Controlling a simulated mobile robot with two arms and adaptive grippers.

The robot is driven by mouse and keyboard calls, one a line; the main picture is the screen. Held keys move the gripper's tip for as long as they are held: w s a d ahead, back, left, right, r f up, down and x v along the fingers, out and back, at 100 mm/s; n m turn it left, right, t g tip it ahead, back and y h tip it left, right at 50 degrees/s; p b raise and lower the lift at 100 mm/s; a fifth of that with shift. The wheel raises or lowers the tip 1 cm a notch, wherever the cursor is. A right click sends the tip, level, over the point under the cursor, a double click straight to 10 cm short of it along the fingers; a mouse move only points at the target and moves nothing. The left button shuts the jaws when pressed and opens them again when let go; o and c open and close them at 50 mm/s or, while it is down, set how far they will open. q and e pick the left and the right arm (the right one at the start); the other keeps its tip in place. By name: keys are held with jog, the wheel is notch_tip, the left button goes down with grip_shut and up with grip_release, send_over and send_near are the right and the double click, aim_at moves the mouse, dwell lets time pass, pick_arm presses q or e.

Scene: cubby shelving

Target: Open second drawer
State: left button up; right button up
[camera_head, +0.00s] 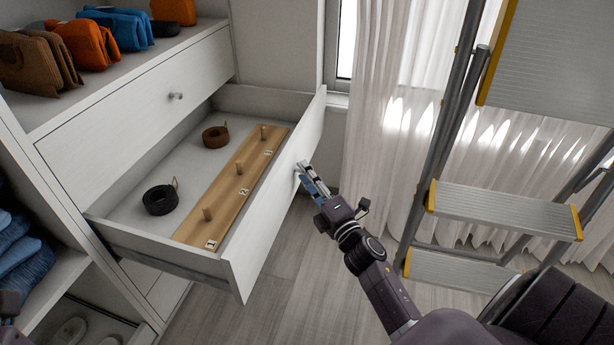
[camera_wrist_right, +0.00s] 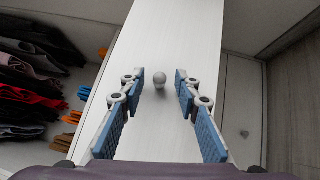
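The second drawer (camera_head: 270,215) is pulled well out below a closed top drawer (camera_head: 130,105). Inside it lie a wooden board (camera_head: 225,205) with pegs and number labels, a black rolled belt (camera_head: 160,200) and a brown rolled belt (camera_head: 215,136). My right gripper (camera_head: 303,172) is at the outer face of the drawer front. In the right wrist view its blue-padded fingers are apart, with the round drawer knob (camera_wrist_right: 160,80) between and just beyond their tips, and visible gaps on both sides.
A stepladder (camera_head: 500,212) stands at the right, before white curtains (camera_head: 410,110). Folded clothes and bags (camera_head: 85,42) sit on the shelf above the drawers. Shoes (camera_head: 68,332) are in a lower cubby. The floor (camera_head: 290,290) before the drawer is clear.

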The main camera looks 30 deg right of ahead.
grip_shut()
jog(key=s+d, duration=0.2)
jog(key=s+d+p, duration=0.1)
jog(key=s, duration=0.1)
jog(key=shift+s+d, duration=0.25)
jog(key=shift+d, duration=0.15)
grip_release()
jog(key=s+f, duration=0.1)
jog(key=s, duration=1)
jog(key=shift+s+a+f, duration=0.35)
jog(key=shift+s+a, duration=0.05)
jog(key=shift+a, duration=0.05)
